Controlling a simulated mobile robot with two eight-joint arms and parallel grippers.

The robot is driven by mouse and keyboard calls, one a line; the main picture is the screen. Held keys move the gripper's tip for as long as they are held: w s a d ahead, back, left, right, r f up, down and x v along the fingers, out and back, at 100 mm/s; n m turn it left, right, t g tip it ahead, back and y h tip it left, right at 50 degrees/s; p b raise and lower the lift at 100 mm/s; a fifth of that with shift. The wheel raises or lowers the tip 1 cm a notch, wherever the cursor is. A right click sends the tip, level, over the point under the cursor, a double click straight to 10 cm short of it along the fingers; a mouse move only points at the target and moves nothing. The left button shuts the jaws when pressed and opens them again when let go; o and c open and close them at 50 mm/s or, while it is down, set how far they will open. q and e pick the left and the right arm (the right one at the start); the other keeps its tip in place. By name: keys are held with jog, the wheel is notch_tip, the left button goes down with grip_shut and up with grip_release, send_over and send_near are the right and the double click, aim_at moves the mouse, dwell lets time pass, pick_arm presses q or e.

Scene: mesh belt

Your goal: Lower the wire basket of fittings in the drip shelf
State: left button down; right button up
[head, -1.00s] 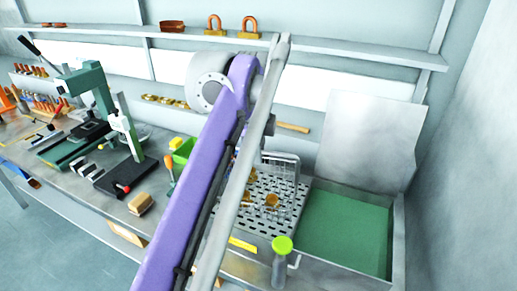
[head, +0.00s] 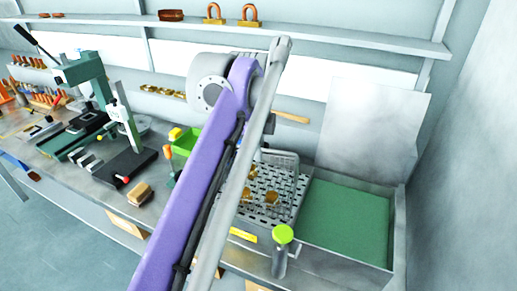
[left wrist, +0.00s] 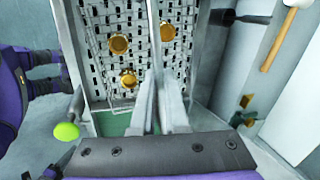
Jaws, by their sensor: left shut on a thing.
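The wire basket (head: 292,163) is at the perforated drip shelf (head: 251,222), left of the green-bottomed tank, partly hidden behind my purple left arm. Brass fittings (head: 272,198) lie in it. In the left wrist view the fittings (left wrist: 119,44) show against the perforated plate of the drip shelf (left wrist: 105,18), inside thin wires. The gap under the basket cannot be judged.
The green-bottomed tank (head: 345,222) adjoins the shelf on the right, with a raised metal sheet (head: 372,128) behind. A green-knobbed handle (head: 282,234) stands at the front edge. A green bin (head: 186,143) and press tools (head: 125,140) are to the left.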

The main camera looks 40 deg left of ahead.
pick_arm(q)
jog(key=shift+f+b, duration=0.4)
jog(key=shift+f, duration=0.6)
dwell(0.6)
jog(key=c, duration=0.8)
grip_release()
jog(key=shift+s, duration=0.1)
jog(key=shift+c, duration=0.2)
jog(key=p+v, duration=0.2)
jog(key=v, duration=0.9)
